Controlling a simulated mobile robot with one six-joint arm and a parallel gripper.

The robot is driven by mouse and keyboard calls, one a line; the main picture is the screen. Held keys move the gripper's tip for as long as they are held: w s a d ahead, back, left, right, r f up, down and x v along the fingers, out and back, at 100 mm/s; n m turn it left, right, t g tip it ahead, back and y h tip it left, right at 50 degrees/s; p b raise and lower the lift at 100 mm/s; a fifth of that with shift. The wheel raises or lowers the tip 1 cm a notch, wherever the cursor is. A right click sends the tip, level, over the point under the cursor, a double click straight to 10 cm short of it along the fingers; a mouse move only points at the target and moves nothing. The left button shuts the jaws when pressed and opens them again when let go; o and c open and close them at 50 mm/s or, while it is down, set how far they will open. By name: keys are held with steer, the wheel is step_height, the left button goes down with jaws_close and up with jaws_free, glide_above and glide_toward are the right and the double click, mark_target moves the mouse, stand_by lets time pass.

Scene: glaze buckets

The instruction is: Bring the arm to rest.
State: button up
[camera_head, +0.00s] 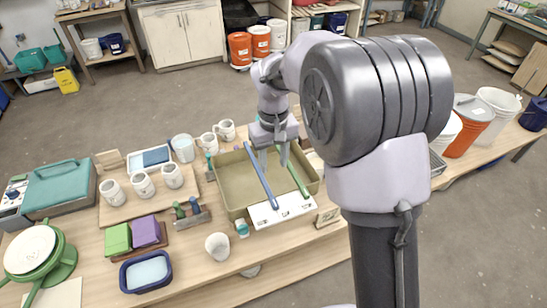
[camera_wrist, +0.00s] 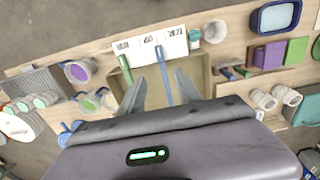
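My gripper (camera_head: 274,162) hangs over an olive-green tray (camera_head: 232,168) at the middle of the workbench. Its two fingers are spread with nothing held between them. In the wrist view my gripper (camera_wrist: 160,85) is open over the same tray (camera_wrist: 202,68). A blue stick (camera_head: 262,178) and a green stick (camera_head: 297,178) slant across the tray to a white labelled strip (camera_head: 282,211) at its near side. In the wrist view the blue stick (camera_wrist: 162,72) appears between the fingers, but lower down. My arm hides part of the bench to the right.
Mugs (camera_head: 143,185) stand on a board at left, near purple (camera_head: 145,231) and green (camera_head: 117,238) blocks. A white cup (camera_head: 217,246) and a blue-rimmed tub (camera_head: 146,271) stand in front. Orange and white buckets (camera_head: 470,122) stand at right. Open floor lies behind the bench.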

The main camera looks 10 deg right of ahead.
stand_by(0.4)
steer(key=s+d+f+m+t+b, duration=0.1)
steer(key=s+m+t+b, duration=0.1)
steer(key=s+b, duration=0.4)
steer(key=s+d+f+m+t+y+b, duration=0.1)
steer(key=s+d+f+m+t+b, duration=0.1)
steer(key=s+b, duration=0.4)
steer(key=s+d+f+m+t+y+b, duration=0.1)
steer(key=s+b, duration=0.5)
steer(key=s, duration=0.7)
steer(key=f+m, duration=0.1)
steer(key=m, duration=0.1)
steer(key=shift+s+d+m+t, duration=0.25)
steer(key=shift+m+t, duration=0.05)
steer(key=shift+t, duration=0.1)
